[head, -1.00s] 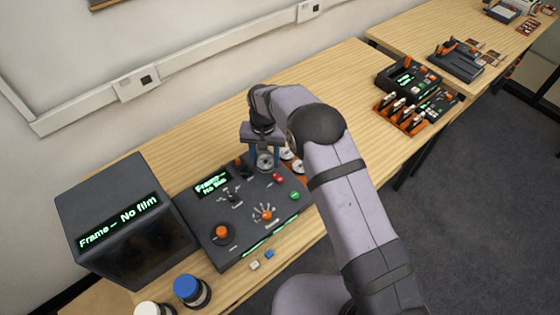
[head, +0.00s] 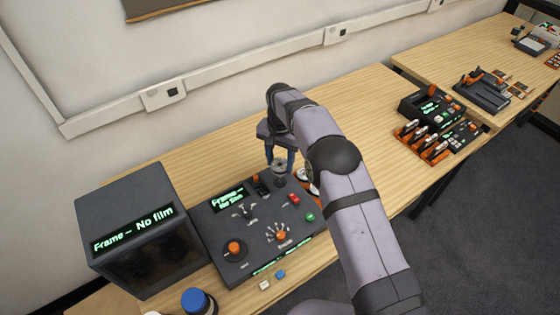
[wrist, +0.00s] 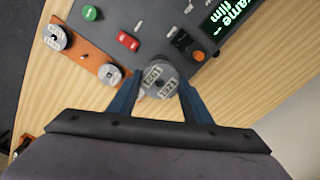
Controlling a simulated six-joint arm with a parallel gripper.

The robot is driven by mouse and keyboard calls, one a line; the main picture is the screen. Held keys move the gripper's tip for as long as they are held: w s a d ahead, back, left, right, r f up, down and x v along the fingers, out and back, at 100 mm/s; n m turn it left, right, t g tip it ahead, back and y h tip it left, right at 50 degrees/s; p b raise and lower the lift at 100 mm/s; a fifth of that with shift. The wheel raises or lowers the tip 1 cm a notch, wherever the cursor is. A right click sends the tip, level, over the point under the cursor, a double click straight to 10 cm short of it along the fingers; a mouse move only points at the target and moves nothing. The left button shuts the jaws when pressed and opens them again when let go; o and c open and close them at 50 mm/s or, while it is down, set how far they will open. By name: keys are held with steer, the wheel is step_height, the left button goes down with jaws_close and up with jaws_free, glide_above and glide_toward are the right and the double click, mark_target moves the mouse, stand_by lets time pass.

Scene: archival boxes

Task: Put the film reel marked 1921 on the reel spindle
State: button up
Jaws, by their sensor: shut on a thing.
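My gripper (wrist: 160,90) has its two blue fingers shut on a grey film reel (wrist: 161,82) with 1921 on its label, in the wrist view. In the head view, the gripper (head: 280,160) holds this reel (head: 280,170) above the back right edge of the dark control console (head: 225,250). The reel's lower side is hidden, and I cannot tell its exact height. I cannot make out the reel spindle for certain; a small metal post (wrist: 172,33) shows on the console in the wrist view.
An orange rack (wrist: 85,53) carries other reels beside the console, including one at the far left (wrist: 55,38). A dark monitor box (head: 140,230) reads "Frame – No film". A blue-capped jar (head: 197,302) stands in front. Bare table (head: 345,115) lies behind the arm.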

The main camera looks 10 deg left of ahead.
steer(key=shift+f+b, duration=0.9)
steer(key=shift+f, duration=0.55)
steer(key=shift+f, duration=0.1)
steer(key=shift+f+b, duration=0.5)
steer(key=shift+f, duration=0.25)
steer(key=shift+f, duration=0.1)
steer(key=shift+f+b, duration=0.5)
steer(key=shift+f, duration=0.2)
steer(key=shift+f, duration=0.35)
steer(key=shift+b, duration=0.3)
stand_by(0.4)
steer(key=o, duration=1.2)
steer(key=shift+c, duration=0.2)
